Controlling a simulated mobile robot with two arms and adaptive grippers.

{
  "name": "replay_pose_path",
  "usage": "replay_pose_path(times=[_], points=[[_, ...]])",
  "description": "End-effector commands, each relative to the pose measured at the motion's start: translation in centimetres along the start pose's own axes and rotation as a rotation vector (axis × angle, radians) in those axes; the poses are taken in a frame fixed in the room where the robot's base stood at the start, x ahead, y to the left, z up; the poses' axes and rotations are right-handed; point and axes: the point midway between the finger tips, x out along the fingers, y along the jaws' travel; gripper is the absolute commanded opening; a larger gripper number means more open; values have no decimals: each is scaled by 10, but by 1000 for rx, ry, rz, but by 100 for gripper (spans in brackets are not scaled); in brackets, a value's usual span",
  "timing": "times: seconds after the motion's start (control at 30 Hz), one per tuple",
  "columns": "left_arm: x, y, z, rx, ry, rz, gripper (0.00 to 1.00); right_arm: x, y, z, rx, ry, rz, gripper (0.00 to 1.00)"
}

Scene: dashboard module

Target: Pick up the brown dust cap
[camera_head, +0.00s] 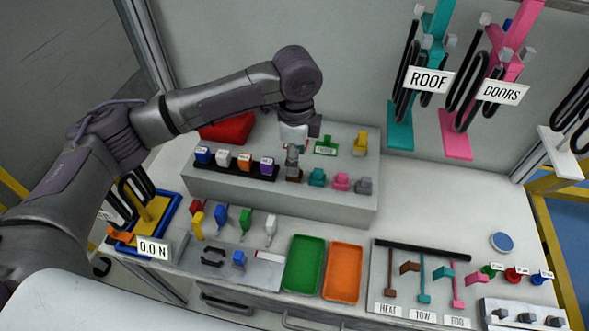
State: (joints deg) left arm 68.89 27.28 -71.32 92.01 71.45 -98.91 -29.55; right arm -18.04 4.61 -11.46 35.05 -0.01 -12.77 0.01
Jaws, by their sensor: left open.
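The brown dust cap (293,175) sits on the raised grey block (240,190), at the left end of a row with a teal cap (317,177), a pink cap (342,181) and a grey cap (364,185). My left gripper (292,161) points down directly over the brown cap and is open. Its fingers hide the cap's upper part, and I cannot tell whether they touch it. My right gripper is not in view.
A labelled row of small blocks (245,163) stands close left of the gripper. A green piece (326,146) and a yellow piece (360,143) stand behind right. In front lie a green tray (305,263) and an orange tray (344,271). Cable hangers occupy the wall at right.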

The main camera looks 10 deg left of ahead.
Motion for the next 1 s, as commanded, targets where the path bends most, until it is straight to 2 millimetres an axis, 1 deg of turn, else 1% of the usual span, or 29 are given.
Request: replay_pose_path(times=[0.17, 0.33, 0.4, 0.5, 0.6, 0.77, 0.87, 1.0], points=[[11, -1, 1, -1, 0, 0, 56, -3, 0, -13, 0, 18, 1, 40], [34, -6, 7, -2, -2, 2, 56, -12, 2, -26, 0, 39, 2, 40], [45, -6, 6, 0, -1, 2, 56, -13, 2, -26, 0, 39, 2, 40], [55, -6, 6, 0, -1, 0, 56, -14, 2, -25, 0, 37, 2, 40], [58, -7, 6, 1, 1, -2, 56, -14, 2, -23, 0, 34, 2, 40], [58, -7, 6, 1, 1, -2, 56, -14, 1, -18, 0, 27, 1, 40], [58, -7, 6, 1, 1, -2, 41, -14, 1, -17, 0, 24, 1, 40], [58, -7, 6, 1, 1, -2, 18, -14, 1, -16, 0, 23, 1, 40]])
